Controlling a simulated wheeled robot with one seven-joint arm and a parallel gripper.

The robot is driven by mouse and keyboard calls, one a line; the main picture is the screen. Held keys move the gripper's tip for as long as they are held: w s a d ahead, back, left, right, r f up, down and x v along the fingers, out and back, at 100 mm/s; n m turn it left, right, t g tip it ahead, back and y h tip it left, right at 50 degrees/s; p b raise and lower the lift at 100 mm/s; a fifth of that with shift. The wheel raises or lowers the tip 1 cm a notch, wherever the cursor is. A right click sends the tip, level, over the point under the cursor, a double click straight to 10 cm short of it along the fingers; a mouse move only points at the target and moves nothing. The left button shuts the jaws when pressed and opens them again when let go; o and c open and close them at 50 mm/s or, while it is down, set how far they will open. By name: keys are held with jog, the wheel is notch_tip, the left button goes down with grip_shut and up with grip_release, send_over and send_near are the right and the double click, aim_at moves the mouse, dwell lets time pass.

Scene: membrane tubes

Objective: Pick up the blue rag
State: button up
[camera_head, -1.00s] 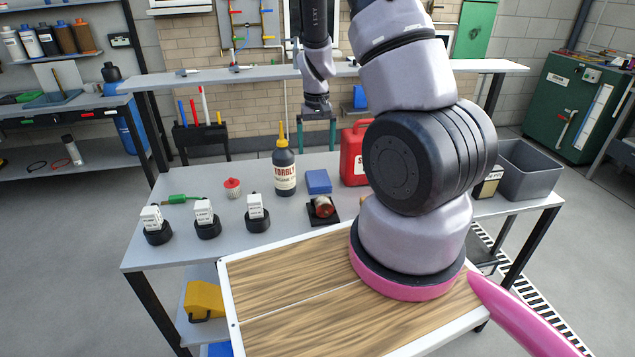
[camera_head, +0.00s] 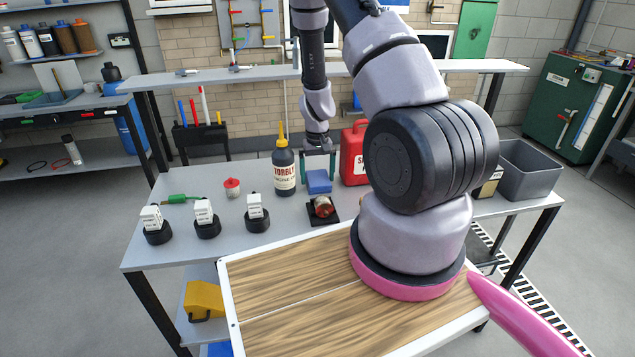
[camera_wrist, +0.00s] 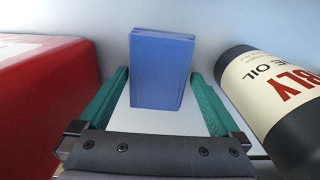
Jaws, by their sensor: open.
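The blue rag (camera_head: 319,182) is a small folded block lying on the grey table, between the dark oil bottle and the red can. In the wrist view the rag (camera_wrist: 160,72) lies between and ahead of my two green fingers. My gripper (camera_head: 318,172) points down just over the rag in the head view. In the wrist view my gripper (camera_wrist: 163,90) is open, with a finger on each side of the rag and a gap on both sides. I cannot tell the exact height of the fingertips above the table.
The oil bottle (camera_head: 284,172) stands close on the left of the rag, and the red can (camera_head: 353,155) close on the right. A red cylinder on a black base (camera_head: 323,207) sits in front. The grey bin (camera_head: 525,172) is at the right.

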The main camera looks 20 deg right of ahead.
aim_at(317, 178)
jog(key=c, duration=1.1)
jog(key=shift+r, duration=0.15)
notch_tip(317, 178, up, 10)
jog(key=shift+f, duration=0.1)
